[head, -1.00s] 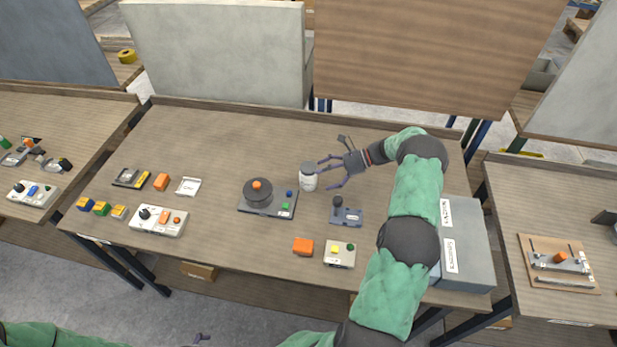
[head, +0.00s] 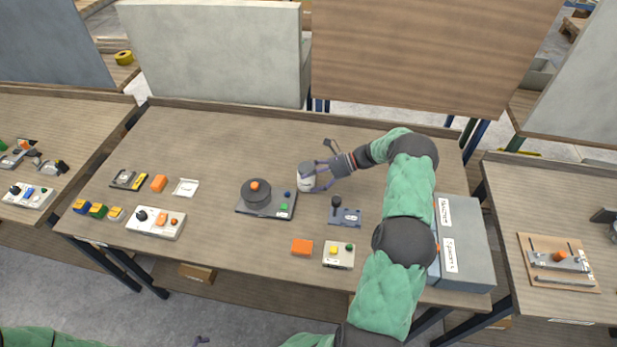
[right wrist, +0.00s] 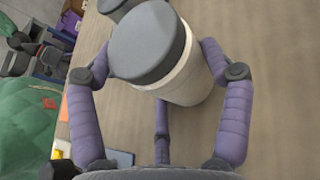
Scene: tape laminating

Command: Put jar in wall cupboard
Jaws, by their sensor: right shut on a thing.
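The jar (head: 306,180) is white with a grey lid. It stands on the middle of the table, right of the black round device. My right gripper (head: 318,174) comes from the right and is shut on the jar. In the right wrist view the jar (right wrist: 186,88) is between the purple fingers, its grey lid facing the camera. The wall cupboard cannot be clearly told; a large wooden panel (head: 430,55) and a grey-white panel (head: 215,50) stand behind the table. Of my left arm only a green sleeve shows at the lower left; its gripper cannot be made out.
A black round device with an orange knob (head: 256,196) stands just left of the jar. A joystick box (head: 345,217) is in front, to the right. A grey labelled box (head: 467,250) is at the right edge. The back left of the table (head: 220,140) is clear.

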